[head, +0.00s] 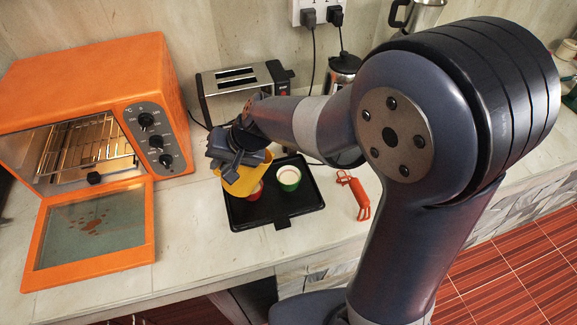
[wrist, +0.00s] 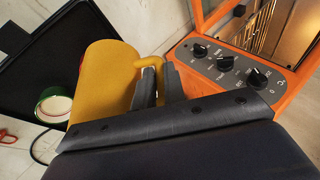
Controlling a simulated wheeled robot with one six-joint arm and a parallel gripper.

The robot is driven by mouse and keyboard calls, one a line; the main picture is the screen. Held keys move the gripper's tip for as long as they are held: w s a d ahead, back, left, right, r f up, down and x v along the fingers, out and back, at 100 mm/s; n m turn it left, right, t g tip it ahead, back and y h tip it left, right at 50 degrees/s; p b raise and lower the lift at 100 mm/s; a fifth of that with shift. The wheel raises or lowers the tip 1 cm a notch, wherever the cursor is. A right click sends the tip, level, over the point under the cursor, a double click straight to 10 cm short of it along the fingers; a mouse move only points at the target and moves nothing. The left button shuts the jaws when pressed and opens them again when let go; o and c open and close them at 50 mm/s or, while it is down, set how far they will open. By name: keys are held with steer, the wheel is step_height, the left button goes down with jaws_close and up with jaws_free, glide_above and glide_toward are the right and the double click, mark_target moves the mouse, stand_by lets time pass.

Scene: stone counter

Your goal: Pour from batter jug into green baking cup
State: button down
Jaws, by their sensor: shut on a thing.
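The yellow batter jug (head: 248,180) is in my gripper (head: 240,155), which is shut on its handle. The jug is over the left part of the black tray (head: 268,213); its mouth and contents are not clearly visible. The green baking cup (head: 289,180) stands on the tray, just right of the jug, with a pale inside. A red cup (head: 257,190) is partly hidden behind the jug. In the wrist view, the jug (wrist: 102,80) is left of my gripper (wrist: 160,88), and the green cup (wrist: 50,108) shows beyond it, partly covered.
An orange toaster oven (head: 100,80) stands left, its glass door (head: 95,225) open onto the counter. A silver toaster (head: 228,85) is behind the tray. A red peeler (head: 358,197) lies right of the tray. A French press (head: 343,72) stands at the back.

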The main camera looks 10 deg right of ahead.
steer(key=shift+s+a+h+p, duration=0.2)
steer(key=shift+a+h+p, duration=0.25)
steer(key=shift+p, duration=0.9)
steer(key=s+a+f+n+t+h+b, duration=0.1)
steer(key=a+f+t+h+b, duration=0.1)
steer(key=a+f+h, duration=0.3)
steer(key=shift+s+f+b, duration=0.25)
steer(key=shift+s+b, duration=0.05)
steer(key=shift+b, duration=0.5)
steer(key=shift+r, duration=0.1)
step_height(320, 180, up, 5)
steer(key=p, duration=0.2)
steer(key=shift+p, duration=0.35)
steer(key=shift+s+n, duration=0.1)
steer(key=shift+n, duration=0.2)
stand_by(0.3)
